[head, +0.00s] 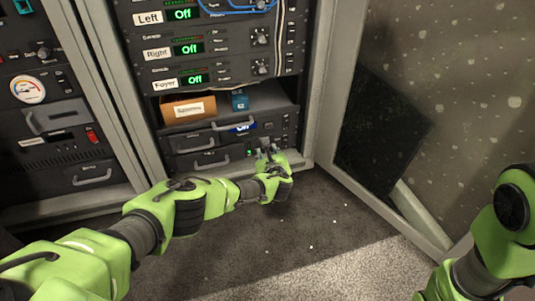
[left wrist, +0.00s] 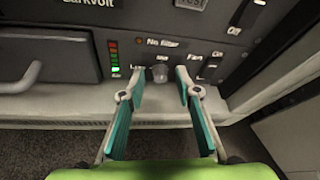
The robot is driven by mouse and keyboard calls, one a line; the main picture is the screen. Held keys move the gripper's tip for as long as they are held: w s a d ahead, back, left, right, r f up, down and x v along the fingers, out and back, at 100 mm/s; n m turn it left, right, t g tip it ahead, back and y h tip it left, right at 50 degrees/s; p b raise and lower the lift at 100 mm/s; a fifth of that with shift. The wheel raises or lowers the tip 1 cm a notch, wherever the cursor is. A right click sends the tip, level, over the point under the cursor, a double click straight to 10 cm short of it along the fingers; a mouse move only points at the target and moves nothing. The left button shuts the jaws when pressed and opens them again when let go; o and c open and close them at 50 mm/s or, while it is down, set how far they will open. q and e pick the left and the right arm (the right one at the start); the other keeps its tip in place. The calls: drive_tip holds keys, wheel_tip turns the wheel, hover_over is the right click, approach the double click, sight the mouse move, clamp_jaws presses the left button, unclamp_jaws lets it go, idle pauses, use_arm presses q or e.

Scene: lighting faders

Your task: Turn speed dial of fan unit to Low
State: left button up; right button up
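The fan unit is the dark bottom panel of the middle rack; its front shows in the left wrist view (left wrist: 80,65). A small grey dial (left wrist: 160,73) sits on it, with a label starting with "L" to its left, partly covered by a finger. I cannot tell which way the dial points. My left gripper (left wrist: 160,82) is open, its teal fingers on either side of the dial, with gaps visible. In the head view the left gripper (head: 269,154) is at the rack's lower right and hides the dial. My right gripper is out of view.
A "Fan" switch (left wrist: 205,69) sits just right of the dial, close to the right finger. Level lights (left wrist: 114,58) are on the left. A shelf above holds an orange box (head: 188,109) and a blue box (head: 240,101). An open rack door (head: 385,120) stands right.

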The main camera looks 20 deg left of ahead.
use_arm(q)
clamp_jaws()
